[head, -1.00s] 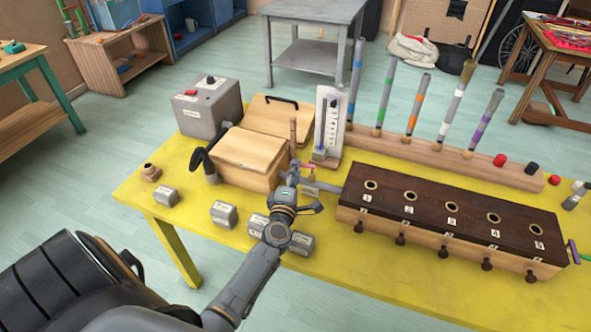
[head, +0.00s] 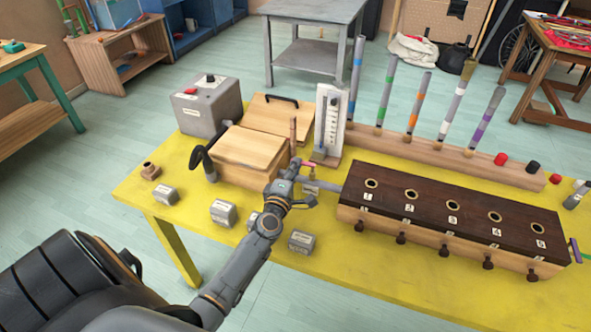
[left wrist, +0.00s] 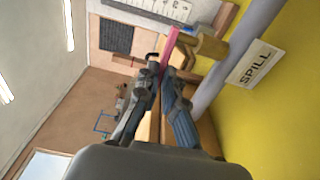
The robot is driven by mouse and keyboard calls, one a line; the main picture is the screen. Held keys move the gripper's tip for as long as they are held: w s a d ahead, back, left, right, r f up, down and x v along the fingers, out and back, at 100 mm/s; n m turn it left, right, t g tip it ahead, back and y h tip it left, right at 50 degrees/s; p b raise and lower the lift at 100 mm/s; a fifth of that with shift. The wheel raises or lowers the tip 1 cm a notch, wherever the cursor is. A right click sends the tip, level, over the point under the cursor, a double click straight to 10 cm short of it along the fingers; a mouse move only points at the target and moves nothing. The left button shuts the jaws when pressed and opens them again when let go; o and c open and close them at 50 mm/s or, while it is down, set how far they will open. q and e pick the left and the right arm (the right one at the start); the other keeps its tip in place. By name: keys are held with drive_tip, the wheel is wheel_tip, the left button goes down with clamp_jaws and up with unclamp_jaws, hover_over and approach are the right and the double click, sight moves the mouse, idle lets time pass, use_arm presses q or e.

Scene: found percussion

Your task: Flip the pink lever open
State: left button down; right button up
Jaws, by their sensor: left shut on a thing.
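The pink lever (head: 309,164) is a short bar by the grey pipe (head: 325,186) at the left end of the dark-topped box. In the left wrist view the pink lever (left wrist: 171,62) stands out from a brass fitting (left wrist: 208,47), with a white "SPILL" label (left wrist: 255,68) beside the pipe. My left gripper (head: 300,178) is at the lever. In its wrist view the fingers (left wrist: 165,75) are closed together on the lower end of the lever. The exact contact is partly hidden by the fingers. My right gripper is in neither view.
The wooden box (head: 245,152) stands close left of the gripper, with an upright copper pipe (head: 293,135) at its corner. A white gauge board (head: 330,115) is behind. The dark-topped box (head: 450,212) is to the right. Small grey blocks (head: 223,213) lie along the yellow table's front (head: 365,262).

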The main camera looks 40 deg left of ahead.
use_arm(q)
drive_tip(key=shift+w+a+m+h, duration=0.1)
drive_tip(key=shift+m+h, duration=0.3)
drive_tip(key=shift+h, duration=0.2)
drive_tip(key=c, duration=1.5)
unclamp_jaws()
drive_tip(key=v, duration=1.2)
drive_tip(key=shift+f, duration=0.2)
